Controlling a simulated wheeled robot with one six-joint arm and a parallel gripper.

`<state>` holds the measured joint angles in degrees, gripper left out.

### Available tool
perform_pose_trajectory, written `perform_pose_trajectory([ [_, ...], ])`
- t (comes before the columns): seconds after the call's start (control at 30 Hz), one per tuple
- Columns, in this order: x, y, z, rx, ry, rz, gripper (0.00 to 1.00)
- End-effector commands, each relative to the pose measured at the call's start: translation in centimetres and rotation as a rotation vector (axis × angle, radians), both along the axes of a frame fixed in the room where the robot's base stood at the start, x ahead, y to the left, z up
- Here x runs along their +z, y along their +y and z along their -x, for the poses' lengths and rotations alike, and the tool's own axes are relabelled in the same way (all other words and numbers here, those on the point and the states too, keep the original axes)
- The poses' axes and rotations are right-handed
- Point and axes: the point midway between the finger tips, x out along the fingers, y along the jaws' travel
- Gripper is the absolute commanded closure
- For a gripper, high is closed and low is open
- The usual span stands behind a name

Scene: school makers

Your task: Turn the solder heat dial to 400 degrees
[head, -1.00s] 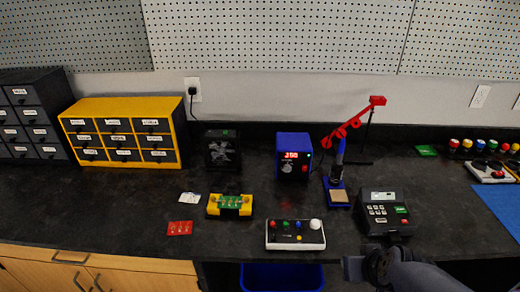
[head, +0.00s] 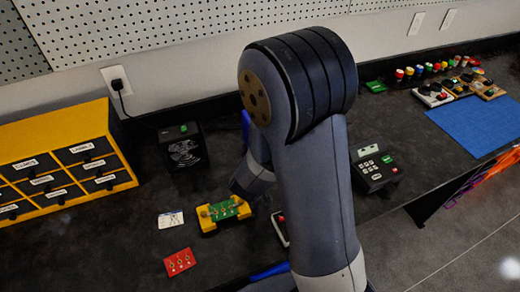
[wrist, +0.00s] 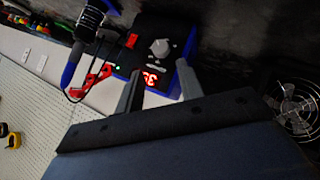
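The solder station (wrist: 187,45) is a blue box with a dark front, seen turned around in the wrist view. Its grey heat dial (wrist: 160,47) is in plain sight on the front. The red lit display (wrist: 151,80) shows between my fingers, with its digits partly hidden, so I cannot read the full number. My gripper (wrist: 158,68) is open, its two fingers apart and pointing at the station's front. The dial lies just beyond the fingertips, with nothing held. In the head view my arm hides most of the station; only a blue sliver (head: 246,122) shows.
A black fan unit (head: 183,148) stands left of the station. A red arm (wrist: 95,80) and the soldering iron stand (wrist: 90,20) are close on the other side. A yellow board holder (head: 222,213), red card (head: 179,262) and keypad device (head: 373,170) lie on the bench.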

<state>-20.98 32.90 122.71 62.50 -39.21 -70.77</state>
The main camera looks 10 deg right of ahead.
Motion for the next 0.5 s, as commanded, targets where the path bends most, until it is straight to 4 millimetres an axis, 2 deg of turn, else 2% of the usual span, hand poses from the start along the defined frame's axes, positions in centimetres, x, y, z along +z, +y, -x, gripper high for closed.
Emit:
perform_pose_trajectory([
  [0.2, -2.7, -1.4, -3.1, -0.003, 0.002, -0.001, 0.64],
  [0.5, -4.9, -2.6, -6.2, 0.001, 0.001, -0.003, 0.64],
])
